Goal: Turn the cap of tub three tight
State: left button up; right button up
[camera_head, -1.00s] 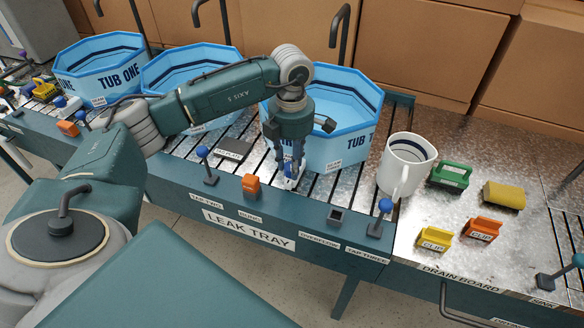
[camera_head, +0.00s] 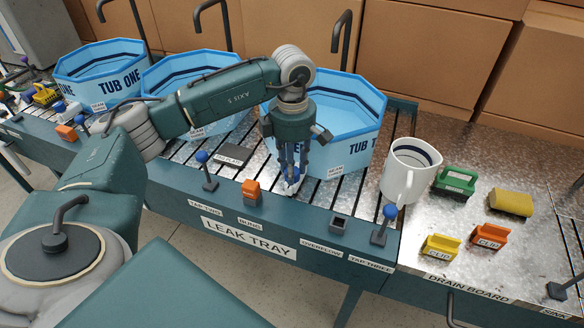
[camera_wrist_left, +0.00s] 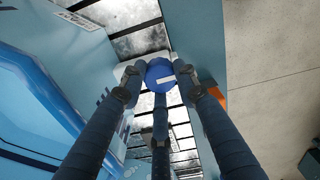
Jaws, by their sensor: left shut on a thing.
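Tub three (camera_head: 350,140) is the rightmost blue octagonal tub in the head view, holding water; my left arm covers part of its lettering. At its front foot, above the slatted tray, a small white fitting (camera_head: 291,188) shows below my left gripper (camera_head: 288,176). In the left wrist view, the round blue cap (camera_wrist_left: 159,70) with a white mark lies between the fingertips of my left gripper (camera_wrist_left: 158,84). The fingers are shut on the cap from its sides, pointing down. In the head view the fingers hide most of the cap. My right gripper is not in view.
A blue-knobbed lever (camera_head: 204,170) and an orange bung (camera_head: 251,192) stand left of the gripper on the leak tray's edge (camera_head: 280,218). Another blue-knobbed lever (camera_head: 385,224) stands right. A white mug (camera_head: 404,175) and several coloured clips are on the drain board.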

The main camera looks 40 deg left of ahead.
pick_arm(q)
jog(key=shift+w, duration=0.1)
jog(key=o, duration=1.2)
notch_tip(320, 180, up, 12)
jog(key=shift+r, duration=0.1)
